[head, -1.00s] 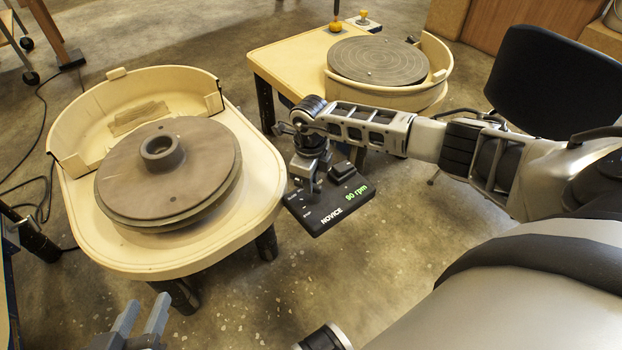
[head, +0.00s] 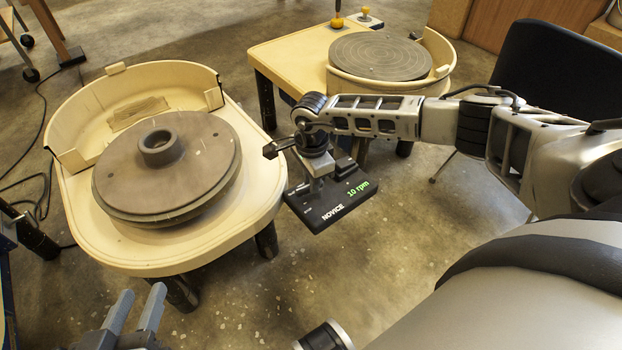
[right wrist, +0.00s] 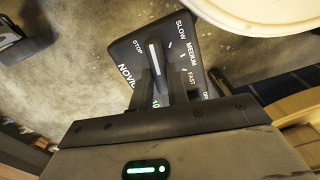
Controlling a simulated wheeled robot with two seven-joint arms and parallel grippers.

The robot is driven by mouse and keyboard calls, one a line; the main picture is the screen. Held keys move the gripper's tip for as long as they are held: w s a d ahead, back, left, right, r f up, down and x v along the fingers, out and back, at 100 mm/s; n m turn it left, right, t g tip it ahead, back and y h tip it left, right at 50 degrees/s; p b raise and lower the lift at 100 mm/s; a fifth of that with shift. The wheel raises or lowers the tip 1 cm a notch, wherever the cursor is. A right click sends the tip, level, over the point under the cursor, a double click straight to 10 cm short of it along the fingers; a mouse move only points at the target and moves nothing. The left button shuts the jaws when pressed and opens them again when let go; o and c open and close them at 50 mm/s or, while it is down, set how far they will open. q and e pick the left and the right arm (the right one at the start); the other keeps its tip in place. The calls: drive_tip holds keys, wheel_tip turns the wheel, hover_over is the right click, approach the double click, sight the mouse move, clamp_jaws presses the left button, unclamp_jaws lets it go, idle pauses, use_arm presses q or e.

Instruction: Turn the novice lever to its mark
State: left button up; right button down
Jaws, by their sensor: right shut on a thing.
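The black NOVICE control box (head: 328,198) sticks out beside the left wheel table, and its green display reads 10 rpm. My right gripper (head: 317,182) comes down onto it from above. In the right wrist view the pale lever (right wrist: 154,58) stands at the fingers of my right gripper (right wrist: 160,82), which are shut on it. The lever points between the STOP label and the SLOW label. MEDIUM and FAST are printed further right. The fingers hide part of the box. My left gripper (head: 142,290) is at the lower left, its two fingers apart and empty.
The left wheel table (head: 160,258) carries a round grey wheel (head: 205,165) with a raised hub. A second wheel table (head: 290,58) stands behind, with another wheel (head: 380,56) on it. A dark chair back (head: 560,80) is at the right. The floor in front is clear.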

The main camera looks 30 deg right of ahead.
drive_tip(key=shift+s+n, duration=0.15)
drive_tip(key=shift+n, duration=0.75)
use_arm(q)
drive_tip(key=shift+d, duration=0.1)
use_arm(e)
drive_tip(key=c, duration=1.4)
unclamp_jaws()
drive_tip(key=shift+o, duration=0.2)
